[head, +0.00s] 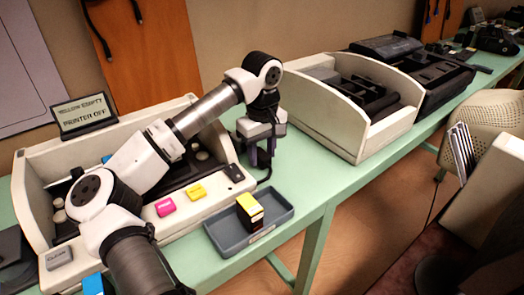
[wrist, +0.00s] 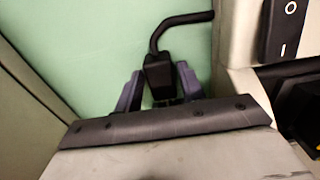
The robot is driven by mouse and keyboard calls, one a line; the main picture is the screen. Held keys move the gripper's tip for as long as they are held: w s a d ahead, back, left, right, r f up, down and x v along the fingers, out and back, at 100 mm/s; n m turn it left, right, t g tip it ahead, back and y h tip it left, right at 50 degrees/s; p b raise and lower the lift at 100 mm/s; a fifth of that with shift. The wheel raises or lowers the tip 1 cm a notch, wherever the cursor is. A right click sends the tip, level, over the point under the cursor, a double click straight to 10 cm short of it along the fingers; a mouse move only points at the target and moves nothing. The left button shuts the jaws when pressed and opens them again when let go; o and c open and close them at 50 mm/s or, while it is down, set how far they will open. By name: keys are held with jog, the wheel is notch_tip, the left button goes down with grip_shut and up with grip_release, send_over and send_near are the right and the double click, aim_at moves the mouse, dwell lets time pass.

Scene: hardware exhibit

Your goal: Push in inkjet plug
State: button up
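The inkjet plug (wrist: 158,72) is a black block with a thick black cable (wrist: 175,22) curving up and right from it in the wrist view. It lies over the green table beside the printer. My gripper (wrist: 158,82) points down with its two dark purple fingers on either side of the plug. In the head view my gripper (head: 261,153) is at the right side of the white inkjet printer (head: 30,185). The cable shows below it. No socket is clearly visible.
A sign (head: 84,115) reads "YELLOW EMPTY PRINTER OFF". A black O/I switch (wrist: 285,28) is on the printer close to the right. Pink (head: 165,206) and yellow (head: 196,191) blocks sit on its front. A grey tray (head: 226,238) holds a yellow-black cartridge (head: 249,211). Another machine (head: 350,137) stands right.

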grip_shut()
jog(key=shift+w+a+r, duration=0.1)
jog(key=shift+w+a, duration=0.4)
jog(key=shift+w, duration=0.2)
jog(key=shift+w+a, duration=0.5)
jog(key=shift+w, duration=0.2)
jog(key=shift+o, duration=1.5)
grip_release()
jog(key=shift+w+a, duration=0.1)
notch_tip(320, 180, up, 14)
jog(key=shift+p, duration=0.3)
